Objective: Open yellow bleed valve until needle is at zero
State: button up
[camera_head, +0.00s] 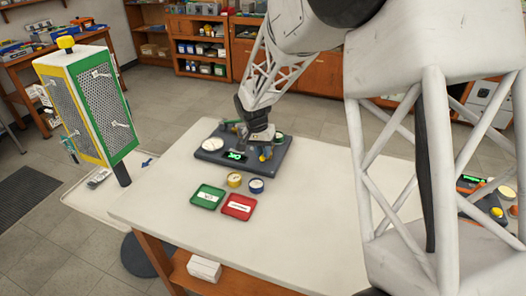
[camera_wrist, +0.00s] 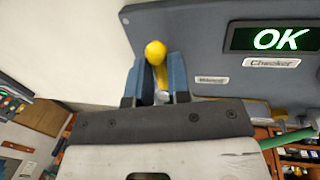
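The testbench is a dark grey board (camera_head: 222,155) on the white table, with a green "OK" display (camera_head: 234,155) that also shows in the wrist view (camera_wrist: 281,38). My gripper (camera_wrist: 157,62) is at the board, its two blue fingers on either side of a yellow ball-ended handle (camera_wrist: 155,50), apparently the bleed valve's. The fingers look close to the handle; whether they press on it is unclear. A white-faced gauge (camera_head: 212,143) is at the board's left and a green-rimmed gauge (camera_head: 278,136) at its right. Their needles are too small to read.
A green tray (camera_head: 208,191) and a red tray (camera_head: 239,201) lie nearer. The table's front is clear. A perforated green-and-yellow box (camera_head: 88,105) stands at left.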

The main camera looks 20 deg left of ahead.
grip_shut()
jog(key=shift+d, duration=0.1)
jog(key=n, duration=0.1)
jog(key=d+n, duration=0.1)
jog(key=n, duration=0.2)
jog(key=shift+d+t, duration=0.25)
jog(key=shift+t, duration=0.15)
jog(key=n, duration=0.1)
jog(key=d+n, duration=0.1)
jog(key=n, duration=0.1)
jog(key=w+n, duration=0.1)
jog(key=shift+d+n+t+y, duration=0.2)
jog(key=shift+n+t+y, duration=0.1)
jog(key=shift+n+t, duration=0.1)
jog(key=n, duration=0.2)
jog(key=w+d+n, duration=0.1)
jog(key=n, duration=0.1)
jog(key=shift+w+y, duration=0.1)
jog(key=shift+y, duration=0.3)
jog(key=n, duration=0.1)
jog(key=w+n, duration=0.1)
jog(key=n, duration=0.3)
jog(key=shift+w+d+t+y, duration=0.3)
jog(key=shift+y, duration=0.1)
